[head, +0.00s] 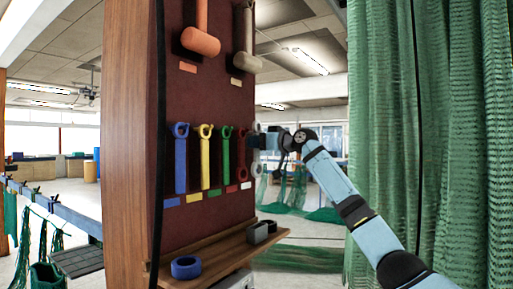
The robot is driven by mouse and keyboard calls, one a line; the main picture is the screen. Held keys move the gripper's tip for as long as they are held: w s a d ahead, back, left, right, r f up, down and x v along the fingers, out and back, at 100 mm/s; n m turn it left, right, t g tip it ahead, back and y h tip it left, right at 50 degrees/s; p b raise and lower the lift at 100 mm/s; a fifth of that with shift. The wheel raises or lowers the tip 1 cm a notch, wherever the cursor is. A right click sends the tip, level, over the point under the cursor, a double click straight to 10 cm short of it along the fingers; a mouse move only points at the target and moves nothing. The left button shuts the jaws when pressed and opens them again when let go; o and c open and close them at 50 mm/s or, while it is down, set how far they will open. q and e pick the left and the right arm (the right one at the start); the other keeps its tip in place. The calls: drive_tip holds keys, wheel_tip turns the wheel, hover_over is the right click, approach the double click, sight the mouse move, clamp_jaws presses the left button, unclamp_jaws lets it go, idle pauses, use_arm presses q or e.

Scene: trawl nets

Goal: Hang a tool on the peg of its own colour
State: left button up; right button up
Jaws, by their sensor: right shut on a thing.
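A dark red tool board (185,95) stands left of centre. Blue (181,160), yellow (205,165), green (225,160) and red (241,150) spanners hang on it in a row, each above a label of its own colour. A white label (246,185) is at the row's right end. My right gripper (257,143) is by the board's right edge, beside the red spanner. It is shut on a white spanner (256,170), whose ring end shows below the jaws. The gripper hides its middle, and I cannot tell whether it touches a peg. My left gripper is out of view.
An orange mallet (201,41) and a tan mallet (246,60) hang higher up. A wooden shelf (225,255) below the row holds a blue ring (186,267) and a grey block (258,233). A green net (430,130) hangs at the right, close behind my right arm.

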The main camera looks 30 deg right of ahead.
drive_tip(key=shift+r, duration=0.1)
idle(0.4)
drive_tip(key=shift+d+r, duration=0.1)
drive_tip(key=shift+d, duration=0.15)
drive_tip(key=d+m+p, duration=0.2)
drive_tip(key=d+p, duration=0.3)
drive_tip(key=d, duration=0.3)
use_arm(q)
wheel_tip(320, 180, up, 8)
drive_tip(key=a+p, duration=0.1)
drive_tip(key=p, duration=0.3)
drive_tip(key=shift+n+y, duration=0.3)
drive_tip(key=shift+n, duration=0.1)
use_arm(e)
drive_tip(key=f+x, duration=0.1)
drive_tip(key=x, duration=0.8)
drive_tip(key=shift+a+f, duration=0.35)
drive_tip(key=shift+f, duration=0.1)
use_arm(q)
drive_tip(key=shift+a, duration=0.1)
use_arm(e)
drive_tip(key=shift+w, duration=0.15)
